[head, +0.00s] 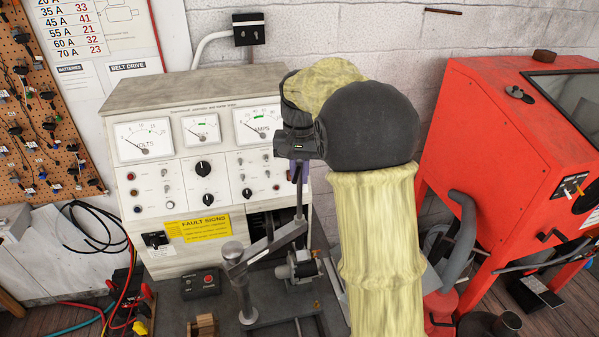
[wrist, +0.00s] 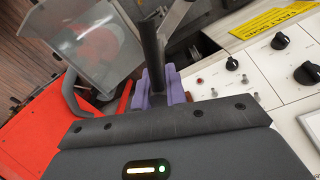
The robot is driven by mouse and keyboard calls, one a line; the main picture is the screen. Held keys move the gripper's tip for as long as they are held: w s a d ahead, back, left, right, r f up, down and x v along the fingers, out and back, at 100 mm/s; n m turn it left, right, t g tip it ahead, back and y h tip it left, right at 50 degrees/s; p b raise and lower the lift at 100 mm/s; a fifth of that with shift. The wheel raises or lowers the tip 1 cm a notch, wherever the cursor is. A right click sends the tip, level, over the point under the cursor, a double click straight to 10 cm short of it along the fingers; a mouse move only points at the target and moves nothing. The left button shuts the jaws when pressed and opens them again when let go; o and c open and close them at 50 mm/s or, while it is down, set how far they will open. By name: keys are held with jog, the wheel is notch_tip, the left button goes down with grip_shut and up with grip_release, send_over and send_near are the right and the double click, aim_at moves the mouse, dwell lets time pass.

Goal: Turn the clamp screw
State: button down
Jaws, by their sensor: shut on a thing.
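My gripper (head: 299,168) is at the upper centre of the head view, pointing down in front of the white test bench. Its purple fingers (wrist: 160,88) also show in the wrist view, closed around a dark rod (wrist: 150,45). This rod looks like the clamp screw; in the head view its lower part (head: 299,199) runs down to a grey metal clamp arm (head: 274,243). The clamp arm joins a grey post (head: 241,282) on the bench. The rod's gripped end is hidden between the fingers.
The test bench (head: 190,101) with dials and knobs stands close behind my gripper. A black box with a red button (head: 201,283) lies left of the post. A small alternator-like part (head: 299,265) sits below the rod. A red cabinet (head: 483,130) stands at right.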

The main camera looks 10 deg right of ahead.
jog(key=n+p, duration=0.1)
jog(key=n, duration=0.5)
jog(key=shift+r, duration=0.1)
jog(key=n+p, duration=0.1)
jog(key=n, duration=0.5)
jog(key=shift+n, duration=0.4)
jog(key=n+p, duration=0.2)
jog(key=n, duration=0.3)
jog(key=n+p, duration=0.1)
jog(key=n, duration=0.4)
jog(key=shift+n, duration=0.4)
jog(key=c, duration=1.4)
grip_release()
jog(key=shift+c, duration=0.2)
